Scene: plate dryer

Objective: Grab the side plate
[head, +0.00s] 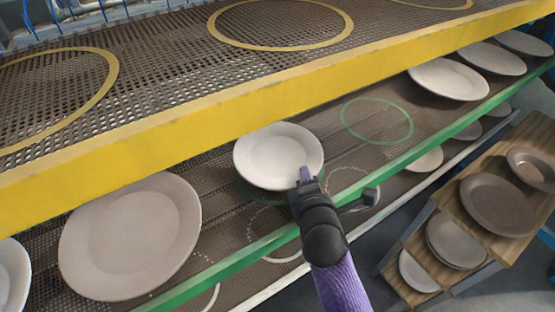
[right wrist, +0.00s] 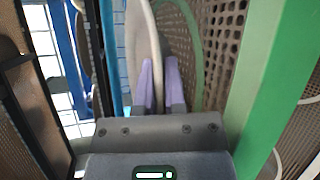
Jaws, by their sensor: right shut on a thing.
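The side plate (head: 278,154) is white and round and sits on the middle shelf, under the yellow-edged shelf, in the head view. My right gripper (head: 306,176) reaches it at its near right rim and is shut on that rim. In the right wrist view the plate (right wrist: 143,45) shows edge-on, with the two purple fingers (right wrist: 160,85) closed at its edge. The plate looks slightly tilted above a green ring on the mesh. Part of its near rim is hidden by the gripper. My left gripper is not in view.
A larger plate (head: 130,236) lies to the left on the same shelf. The yellow shelf edge (head: 200,124) is close above, and the green edge (head: 220,268) runs in front. An empty green ring (head: 376,120) lies to the right. A wooden rack (head: 462,257) with plates stands at lower right.

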